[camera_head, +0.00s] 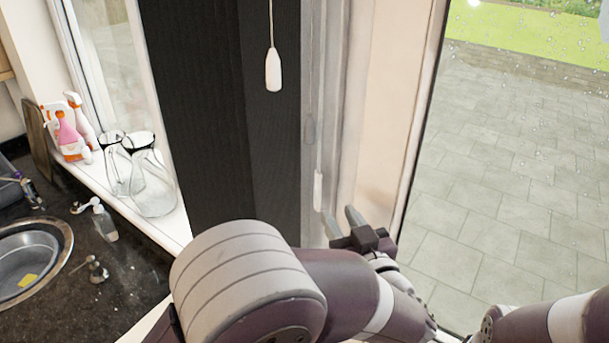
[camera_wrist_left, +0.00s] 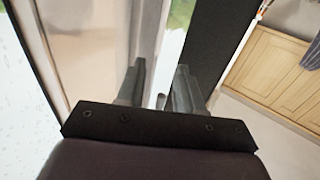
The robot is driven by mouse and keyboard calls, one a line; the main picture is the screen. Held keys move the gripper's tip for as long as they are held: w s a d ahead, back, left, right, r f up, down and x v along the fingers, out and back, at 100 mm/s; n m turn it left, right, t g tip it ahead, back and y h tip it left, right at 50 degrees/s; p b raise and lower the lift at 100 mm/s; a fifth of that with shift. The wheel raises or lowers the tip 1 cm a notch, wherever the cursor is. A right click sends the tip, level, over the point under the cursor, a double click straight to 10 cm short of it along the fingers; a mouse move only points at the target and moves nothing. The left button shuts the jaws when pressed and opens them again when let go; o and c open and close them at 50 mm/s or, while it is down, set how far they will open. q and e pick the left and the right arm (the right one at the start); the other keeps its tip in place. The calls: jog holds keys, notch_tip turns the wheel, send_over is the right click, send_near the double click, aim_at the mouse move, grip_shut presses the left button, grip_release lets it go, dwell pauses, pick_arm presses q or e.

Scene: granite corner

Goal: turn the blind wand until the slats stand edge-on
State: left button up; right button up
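A dark, finely ribbed panel (camera_head: 215,110) hangs in the middle of the head view; I cannot make out separate slats or their tilt. A thin white wand (camera_head: 318,190) with a thicker lower end hangs just right of it. A white cord pull (camera_head: 273,70) hangs higher, in front of the panel. My left gripper (camera_head: 340,217) is open, its fingers pointing up just below and right of the wand's lower end. My right gripper is out of view.
Glass jugs (camera_head: 150,180) and spray bottles (camera_head: 70,130) stand on the left sill. A sink (camera_head: 30,262), a soap bottle (camera_head: 104,222) and a tap lie on the dark counter (camera_head: 130,265). A large glass pane facing a paved patio (camera_head: 510,200) is at the right.

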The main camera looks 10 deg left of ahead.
aim_at(320, 184)
pick_arm(q)
jog(key=p+x, duration=0.4)
jog(key=x, duration=0.6)
jog(key=shift+w+a+r, duration=0.1)
jog(key=shift+w+a, duration=0.1)
jog(key=shift+a, duration=0.1)
jog(key=shift+w, duration=0.1)
jog(key=shift+d, duration=0.3)
grip_shut()
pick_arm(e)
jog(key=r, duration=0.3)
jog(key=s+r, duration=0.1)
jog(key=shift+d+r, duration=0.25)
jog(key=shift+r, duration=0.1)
